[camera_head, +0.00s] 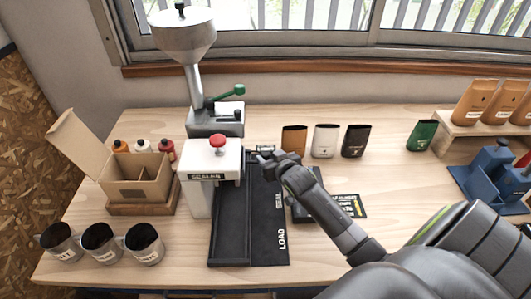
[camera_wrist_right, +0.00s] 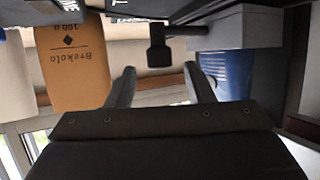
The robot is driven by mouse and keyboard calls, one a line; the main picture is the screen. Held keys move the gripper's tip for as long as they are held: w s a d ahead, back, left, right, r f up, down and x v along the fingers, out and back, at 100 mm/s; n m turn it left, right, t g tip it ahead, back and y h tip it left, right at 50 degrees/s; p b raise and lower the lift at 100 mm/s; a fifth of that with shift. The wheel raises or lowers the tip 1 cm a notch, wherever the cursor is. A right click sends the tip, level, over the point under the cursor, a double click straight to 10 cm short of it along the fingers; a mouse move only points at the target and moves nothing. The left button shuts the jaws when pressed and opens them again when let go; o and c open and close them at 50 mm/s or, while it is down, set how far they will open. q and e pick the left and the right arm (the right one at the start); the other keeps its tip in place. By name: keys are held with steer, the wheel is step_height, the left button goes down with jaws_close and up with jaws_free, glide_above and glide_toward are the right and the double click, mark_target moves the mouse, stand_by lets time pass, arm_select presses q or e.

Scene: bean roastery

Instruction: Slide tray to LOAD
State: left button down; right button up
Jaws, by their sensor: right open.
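My right gripper (camera_head: 263,154) is at the far end of the black slide track (camera_head: 232,225), just right of the white sealer (camera_head: 218,146). In the right wrist view my open fingers (camera_wrist_right: 160,85) have a dark handle (camera_wrist_right: 158,48) ahead, roughly in line with the gap between them; I cannot tell whether they touch it. A bar joins the handle to a grey box-like tray (camera_wrist_right: 237,27). A blue pouch-like thing (camera_wrist_right: 225,72) is at the tray, partly behind a finger. In the head view the tray is mostly hidden. The LOAD mark (camera_head: 282,240) is at the track's near end. My left gripper is out of view.
Orange (camera_head: 294,139), white (camera_head: 325,140) and black (camera_head: 355,140) pouches stand right of the gripper. A grinder (camera_head: 214,120) stands behind the sealer. Several mugs (camera_head: 100,241) and an open carton (camera_head: 136,180) are at left. The track's near half is clear.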

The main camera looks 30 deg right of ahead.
mark_target(266, 155)
steer(key=shift+x, duration=2.05)
jaws_close()
